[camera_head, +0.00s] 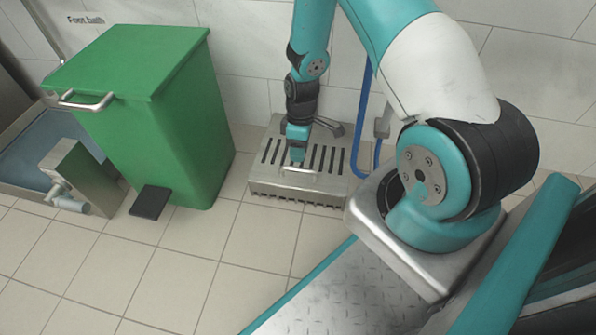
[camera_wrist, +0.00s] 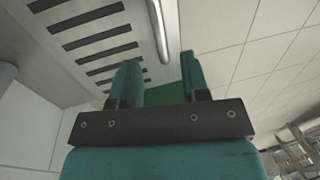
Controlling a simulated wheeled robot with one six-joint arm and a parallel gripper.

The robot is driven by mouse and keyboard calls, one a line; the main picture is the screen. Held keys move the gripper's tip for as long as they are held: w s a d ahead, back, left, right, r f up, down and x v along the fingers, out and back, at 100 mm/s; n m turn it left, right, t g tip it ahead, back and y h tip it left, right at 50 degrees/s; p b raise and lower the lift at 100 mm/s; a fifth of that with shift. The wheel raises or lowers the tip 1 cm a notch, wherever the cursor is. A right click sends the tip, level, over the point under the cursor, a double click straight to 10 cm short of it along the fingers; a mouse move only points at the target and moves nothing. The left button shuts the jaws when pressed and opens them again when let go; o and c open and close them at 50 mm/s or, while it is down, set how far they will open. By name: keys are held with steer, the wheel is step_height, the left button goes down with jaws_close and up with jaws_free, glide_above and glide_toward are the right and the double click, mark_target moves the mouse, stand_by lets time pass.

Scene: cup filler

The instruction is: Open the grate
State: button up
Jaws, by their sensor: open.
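The metal grate (camera_head: 270,152) lies flat on a low box on the floor, with dark slots across its top. Its bar handle (camera_head: 312,171) is at the front edge, partly behind my gripper. My gripper (camera_head: 297,157) points down just above the handle. In the wrist view the slotted grate (camera_wrist: 60,18) fills the upper left, and the handle (camera_wrist: 158,28) runs along its edge. My gripper (camera_wrist: 158,78) is open there, its two fingers apart with nothing held. The handle appears beyond the fingertips, roughly in line with the gap; I cannot tell whether they touch.
A green bin (camera_head: 165,110) with a front handle and a black pedal (camera_head: 150,202) stands left of the grate. A blue hose (camera_head: 359,140) hangs at the right by the tiled wall. A metal foot bath (camera_head: 30,150) is at far left. Tiled floor in front is clear.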

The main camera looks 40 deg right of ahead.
mark_target(298, 168)
steer(key=f, duration=0.2)
steer(key=f+b, duration=0.1)
steer(key=a+f+b, duration=0.1)
steer(key=f, duration=0.1)
steer(key=shift+s+f, duration=0.3)
steer(key=shift+s, duration=0.05)
steer(key=shift+r, duration=0.1)
jaws_close()
